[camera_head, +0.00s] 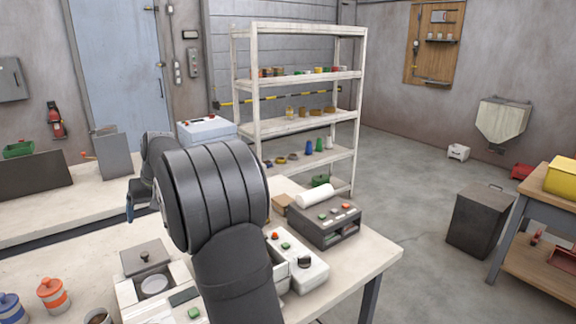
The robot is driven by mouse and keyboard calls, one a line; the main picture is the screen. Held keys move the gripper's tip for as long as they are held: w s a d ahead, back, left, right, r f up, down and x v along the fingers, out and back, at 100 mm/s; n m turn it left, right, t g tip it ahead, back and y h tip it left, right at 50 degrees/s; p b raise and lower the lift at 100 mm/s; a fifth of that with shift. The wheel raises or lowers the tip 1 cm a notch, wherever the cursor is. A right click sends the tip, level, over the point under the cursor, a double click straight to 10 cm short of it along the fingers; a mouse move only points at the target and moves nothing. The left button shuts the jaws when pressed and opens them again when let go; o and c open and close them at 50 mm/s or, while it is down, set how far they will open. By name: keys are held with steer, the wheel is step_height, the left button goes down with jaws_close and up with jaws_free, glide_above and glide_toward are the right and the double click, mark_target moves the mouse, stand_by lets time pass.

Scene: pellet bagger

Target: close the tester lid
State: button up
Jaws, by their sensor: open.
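The tester appears to be the pale box (128,293) on the near bench at the lower left. Its grey square lid (134,264) has a small knob and stands raised at the back, so the lid is open. My dark arm crosses the middle of the view and hides part of the bench to the right of the tester.
Orange (54,296) and blue (12,308) lidded jars stand left of the tester. A white control box (303,268) and a dark machine with a white roll (325,221) stand right of my arm. A shelf rack (300,125) is behind. The bench's right front corner is clear.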

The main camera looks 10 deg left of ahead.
steer(key=a+f, duration=0.1)
steer(key=a, duration=0.1)
steer(key=a+f+n, duration=0.1)
steer(key=a+f, duration=0.1)
steer(key=a, duration=0.1)
steer(key=w+a+f+n+h, duration=0.1)
steer(key=a, duration=0.2)
steer(key=shift+a+f+t, duration=0.1)
steer(key=shift+f+t, duration=0.1)
steer(key=shift+t, duration=0.1)
jaws_close()
glide_toward(135, 250)
steer(key=shift+n, duration=0.3)
steer(key=x, duration=0.5)
steer(key=shift+s+d+r, duration=0.15)
steer(key=shift+s+d, duration=0.35)
steer(key=shift+d, duration=0.35)
steer(key=shift+s+d, duration=0.5)
steer(key=shift+d, duration=0.35)
steer(key=shift+s+d, duration=0.1)
steer(key=s+d, duration=0.7)
steer(key=shift+s+d, duration=0.4)
steer(key=shift+s+d+f, duration=0.2)
steer(key=shift+s+d, duration=0.05)
steer(key=shift+f, duration=0.1)
